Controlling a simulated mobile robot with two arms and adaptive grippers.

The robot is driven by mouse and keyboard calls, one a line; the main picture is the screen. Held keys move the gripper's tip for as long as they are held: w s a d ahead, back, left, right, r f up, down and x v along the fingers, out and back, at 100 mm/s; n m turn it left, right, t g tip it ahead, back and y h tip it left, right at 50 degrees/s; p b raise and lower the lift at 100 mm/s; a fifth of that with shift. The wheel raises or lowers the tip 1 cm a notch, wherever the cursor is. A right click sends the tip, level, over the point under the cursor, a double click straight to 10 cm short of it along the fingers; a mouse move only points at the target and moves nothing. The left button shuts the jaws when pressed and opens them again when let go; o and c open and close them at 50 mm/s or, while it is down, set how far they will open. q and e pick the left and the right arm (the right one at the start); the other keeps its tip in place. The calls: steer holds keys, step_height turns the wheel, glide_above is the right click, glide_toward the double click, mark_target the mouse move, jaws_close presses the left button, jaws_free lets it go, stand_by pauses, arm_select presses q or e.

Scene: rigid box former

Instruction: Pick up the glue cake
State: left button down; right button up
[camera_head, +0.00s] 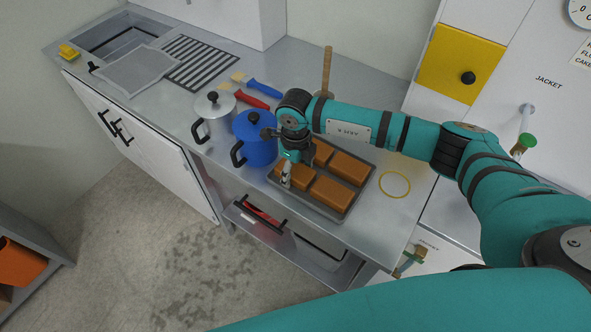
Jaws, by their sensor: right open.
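Several brown glue cakes lie in a grey tray (334,217) on the metal worktop. One glue cake (348,169) lies at the tray's back right and another glue cake (331,194) at its front right. A third glue cake (300,178) is at the left, partly hidden by my right gripper. My right gripper (286,181) points down at the tray's left side, by the left glue cake. It is open; whether it touches the cake I cannot tell. My left gripper is not in view.
A blue pot (257,145) and a silver pot (214,117) stand left of the tray, close to my right gripper. Brushes (262,87), a rack and a sink lie further left. A yellow ring (395,184) lies right of the tray.

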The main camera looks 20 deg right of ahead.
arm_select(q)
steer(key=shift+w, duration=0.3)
arm_select(e)
steer(key=c, duration=1.2)
steer(key=shift+o, duration=0.2)
steer(key=shift+r, duration=0.1)
